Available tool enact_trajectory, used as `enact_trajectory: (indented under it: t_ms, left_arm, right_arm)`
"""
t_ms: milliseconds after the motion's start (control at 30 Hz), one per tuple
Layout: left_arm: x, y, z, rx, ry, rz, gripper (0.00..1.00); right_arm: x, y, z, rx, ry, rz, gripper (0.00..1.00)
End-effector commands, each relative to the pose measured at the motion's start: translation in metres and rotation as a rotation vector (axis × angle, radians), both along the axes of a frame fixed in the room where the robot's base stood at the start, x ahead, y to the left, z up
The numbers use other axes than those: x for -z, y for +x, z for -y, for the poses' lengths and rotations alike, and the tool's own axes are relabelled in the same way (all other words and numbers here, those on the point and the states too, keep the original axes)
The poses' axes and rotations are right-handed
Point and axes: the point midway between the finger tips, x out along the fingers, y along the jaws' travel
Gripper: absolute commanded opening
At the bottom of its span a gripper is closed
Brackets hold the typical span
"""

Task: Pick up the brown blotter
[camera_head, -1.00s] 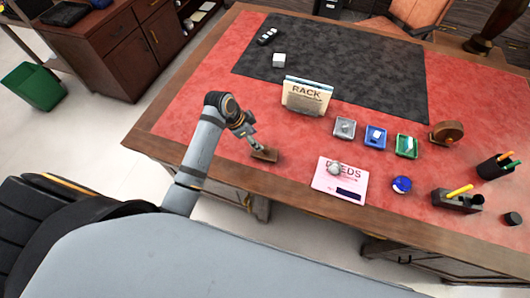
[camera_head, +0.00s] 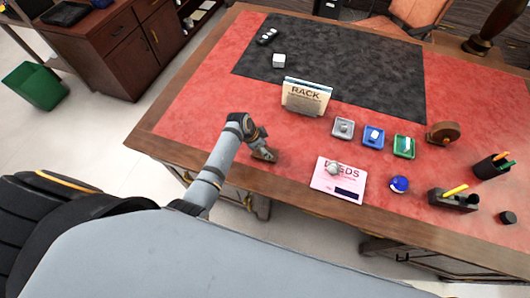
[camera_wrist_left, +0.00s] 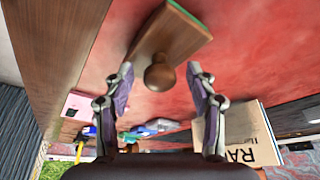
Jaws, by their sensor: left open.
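The brown blotter (camera_head: 265,155) lies on the red desk top near its front edge, partly hidden by my left gripper (camera_head: 260,146) in the head view. In the left wrist view the blotter (camera_wrist_left: 172,38) is a wooden block with a green edge and a round knob (camera_wrist_left: 160,76). My left gripper (camera_wrist_left: 160,80) is open, its fingers on either side of the knob with gaps showing. I cannot tell how high the fingers are above the desk. My right gripper is not in view.
Right of the blotter lie a pink card (camera_head: 325,178) and a blue round item (camera_head: 399,184). A rack (camera_head: 305,97) stands behind, with small grey, blue and green trays (camera_head: 404,146) beside it. The red surface left of the blotter is clear.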

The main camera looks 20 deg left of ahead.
Motion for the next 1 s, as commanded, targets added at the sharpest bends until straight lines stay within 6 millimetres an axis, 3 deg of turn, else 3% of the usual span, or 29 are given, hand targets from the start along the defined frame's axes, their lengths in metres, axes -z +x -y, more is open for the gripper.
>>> enact_trajectory:
  t_ms: [67, 500, 833, 1000]
  left_arm:
    - [0.000, 0.000, 0.000, 0.000, 0.000, 0.000, 0.57]
    - [0.000, 0.000, 0.000, -0.001, 0.000, 0.000, 0.00]
    - [-0.002, 0.000, 0.000, -0.001, 0.000, 0.001, 0.00]
    - [-0.015, 0.002, 0.000, -0.004, 0.000, 0.001, 0.00]
  right_arm:
    - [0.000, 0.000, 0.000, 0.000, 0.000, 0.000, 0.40]
    - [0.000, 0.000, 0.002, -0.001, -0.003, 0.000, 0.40]
    - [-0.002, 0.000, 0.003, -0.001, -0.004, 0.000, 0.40]
    - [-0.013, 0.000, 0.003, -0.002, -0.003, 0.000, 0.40]
